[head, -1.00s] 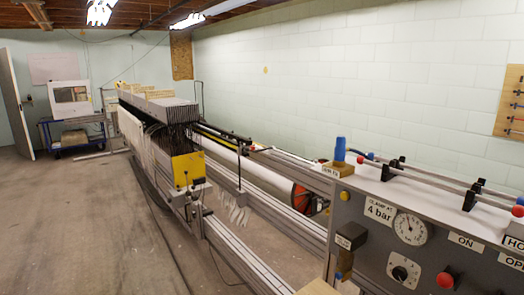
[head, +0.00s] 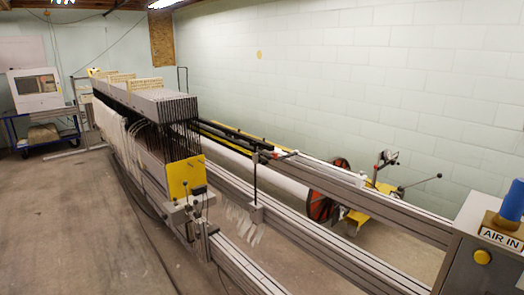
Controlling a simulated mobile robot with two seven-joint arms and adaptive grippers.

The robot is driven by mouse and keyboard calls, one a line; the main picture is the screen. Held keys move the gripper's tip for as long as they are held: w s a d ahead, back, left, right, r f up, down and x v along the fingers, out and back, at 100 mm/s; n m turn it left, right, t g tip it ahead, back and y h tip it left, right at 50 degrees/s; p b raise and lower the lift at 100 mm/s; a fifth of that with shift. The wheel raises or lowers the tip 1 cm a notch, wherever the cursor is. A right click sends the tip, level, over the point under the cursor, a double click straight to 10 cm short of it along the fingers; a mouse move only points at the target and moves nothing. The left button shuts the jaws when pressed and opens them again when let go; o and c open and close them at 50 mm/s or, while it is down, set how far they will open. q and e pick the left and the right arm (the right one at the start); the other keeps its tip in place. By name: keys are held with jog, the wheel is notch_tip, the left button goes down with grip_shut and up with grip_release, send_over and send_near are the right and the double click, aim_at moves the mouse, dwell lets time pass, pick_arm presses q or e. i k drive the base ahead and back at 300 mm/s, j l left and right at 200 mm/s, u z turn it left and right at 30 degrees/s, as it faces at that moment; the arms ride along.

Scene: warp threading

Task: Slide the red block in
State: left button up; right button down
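I see no clear red block in the head view. A small red spot (head: 290,154) shows at the near end of the dark bars, on the grey rail; it is too small to tell whether it is a block. Neither of my grippers is in view.
A grey control box with an AIR IN label (head: 501,239) and a blue fitting (head: 513,201) stands at the lower right. A red-rimmed wheel (head: 322,190) and a yellow stand (head: 375,207) are behind the rails. The concrete floor (head: 75,220) at the left is clear.

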aim_at(274, 155)
jog(key=i+j, duration=0.8)
jog(key=j, duration=0.2)
jog(key=i+j+z, duration=0.1)
jog(key=i+j, duration=0.75)
jog(key=j, duration=0.15)
jog(key=i+j, duration=0.4)
jog(key=i+j+z, duration=0.1)
jog(key=i+j, duration=0.25)
jog(key=j, duration=0.3)
